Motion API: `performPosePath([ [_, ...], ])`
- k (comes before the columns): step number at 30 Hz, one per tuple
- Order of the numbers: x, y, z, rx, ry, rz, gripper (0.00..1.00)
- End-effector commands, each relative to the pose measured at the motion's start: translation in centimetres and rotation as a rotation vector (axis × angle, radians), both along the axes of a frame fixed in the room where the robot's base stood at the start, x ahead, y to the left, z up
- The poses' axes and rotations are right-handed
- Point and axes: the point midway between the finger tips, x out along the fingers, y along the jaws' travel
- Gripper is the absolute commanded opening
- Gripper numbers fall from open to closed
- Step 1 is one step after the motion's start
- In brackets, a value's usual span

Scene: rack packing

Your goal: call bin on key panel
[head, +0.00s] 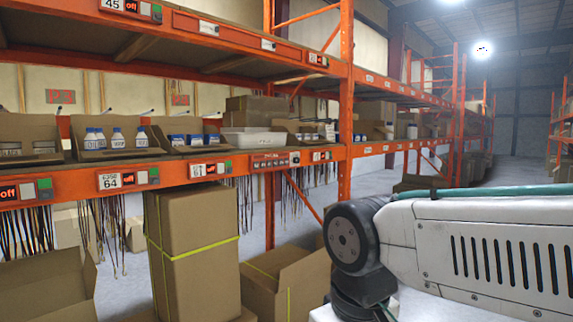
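A wide panel with a row of small keys (275,161) is fixed to the orange front rail of the middle shelf, near the centre of the view. Its labels are too small to read. Smaller panels with a number label, a red display and a green key sit along the same rail: one marked 64 (128,179), one marked 61 (210,169) and one reading off (24,191) at the far left. My white arm with a dark joint shows at the right, apart from the rail in the picture. My gripper is out of view.
Open cardboard bins (92,128) with bottles stand on the middle shelf. A white bin (252,137) stands above the key panel. A tall strapped carton (190,245) and an open box (290,280) stand below. The aisle (527,172) at the right looks clear.

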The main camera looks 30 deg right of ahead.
Motion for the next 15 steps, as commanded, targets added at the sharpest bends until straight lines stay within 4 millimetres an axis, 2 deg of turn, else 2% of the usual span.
performPosePath([
  [5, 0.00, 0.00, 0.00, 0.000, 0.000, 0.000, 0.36],
  [8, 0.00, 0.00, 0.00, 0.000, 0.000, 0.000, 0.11],
  [9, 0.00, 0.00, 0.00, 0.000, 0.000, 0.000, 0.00],
  [15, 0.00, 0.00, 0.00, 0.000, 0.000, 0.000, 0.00],
])
